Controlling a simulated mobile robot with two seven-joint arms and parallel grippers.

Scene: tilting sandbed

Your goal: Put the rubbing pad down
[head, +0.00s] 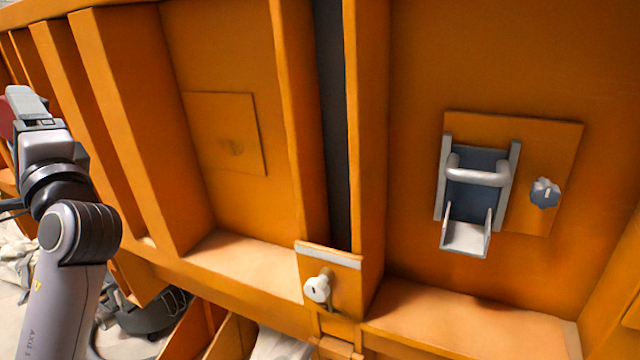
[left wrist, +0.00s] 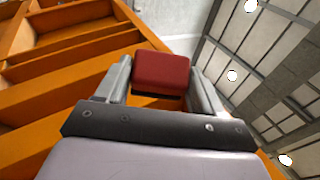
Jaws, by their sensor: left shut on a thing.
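The rubbing pad is a small red block (left wrist: 161,73) in the left wrist view, between the two grey fingers of my left gripper (left wrist: 161,82). The gripper is shut on it. In the head view my left gripper (head: 28,106) is at the far left, raised in front of the orange ribbed wall. A small part of the red pad (head: 6,118) shows behind it at the picture's left edge; most of it is hidden there. I cannot tell whether the pad touches anything beyond the fingers. My right gripper is not in view.
The orange wall (head: 235,60) has upright ribs and ledges. A plate on the right carries a grey latch with a handle (head: 478,176) and a blue-grey knob (head: 545,193). A white knob (head: 318,288) sits low in the middle. A dark strap (head: 150,318) lies at the lower left.

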